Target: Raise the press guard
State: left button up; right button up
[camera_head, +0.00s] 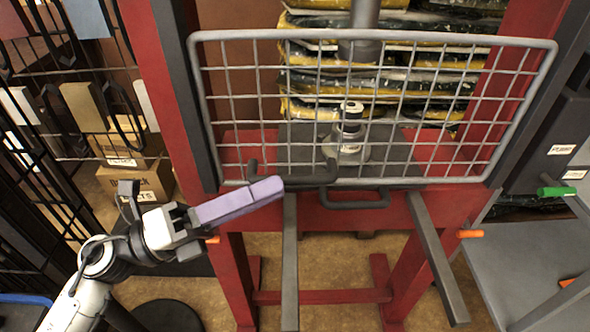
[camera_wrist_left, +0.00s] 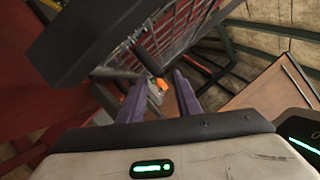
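The press guard (camera_head: 487,110), a grey wire-mesh panel, hangs upright across the front of the red press frame. It covers the ram and its bed. A dark U-shaped handle (camera_head: 357,205) sticks out at its lower middle. My left gripper (camera_head: 277,187) has purple fingers and lies in front of the guard's lower left edge, left of the handle. In the left wrist view its two fingers (camera_wrist_left: 159,78) stand apart with no object clearly held. Whether they touch a dark bar behind them cannot be told. My right gripper is out of view.
Orange pegs (camera_head: 470,233) stick out low on the press posts. Two dark rails (camera_head: 437,257) project forward below the guard. A wire rack with boxes (camera_head: 137,181) stands at the left. A grey bench (camera_head: 520,265) and a green-handled item (camera_head: 557,191) are at the right.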

aim_at(295, 176)
pick_arm(q)
jog(key=p+x, duration=0.1)
jog(key=x, duration=0.4)
jog(key=shift+d, duration=0.1)
grip_shut()
